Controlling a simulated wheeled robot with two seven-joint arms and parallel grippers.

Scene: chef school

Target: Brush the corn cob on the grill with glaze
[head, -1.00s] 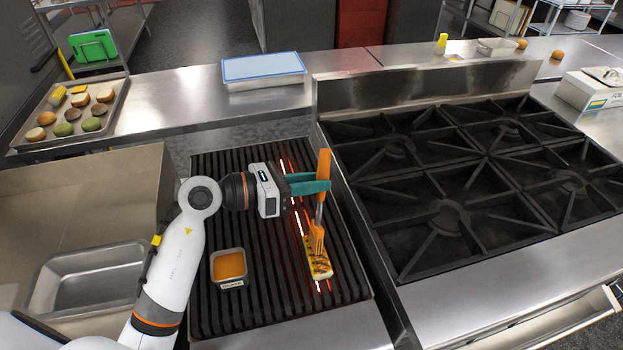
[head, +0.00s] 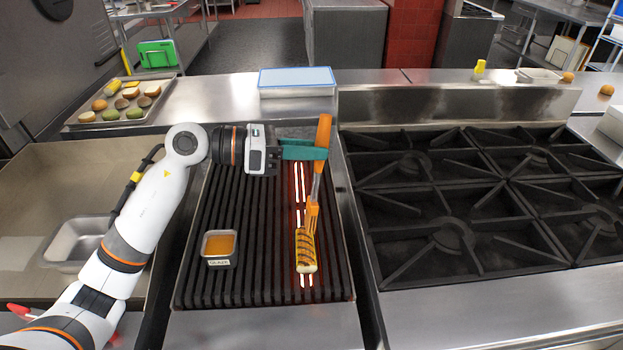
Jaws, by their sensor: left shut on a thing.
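The corn cob (head: 305,252), yellow with dark char marks, lies on the ribbed grill (head: 232,283) over glowing red bars. The orange brush (head: 314,192) stands nearly upright, its bristle end at the far end of the cob; it appears to touch the cob. My left gripper (head: 318,149) is shut on the brush's orange handle, above the grill. A small square metal cup of orange glaze (head: 219,247), labelled at the front, sits on the grill left of the cob. My right gripper is not in view.
A gas range (head: 468,215) with black grates stands right of the grill. A tray of buns and vegetables (head: 160,115) is at the back left. A blue-lidded container (head: 296,82) stands behind the grill. An empty metal pan (head: 78,243) sits on the left.

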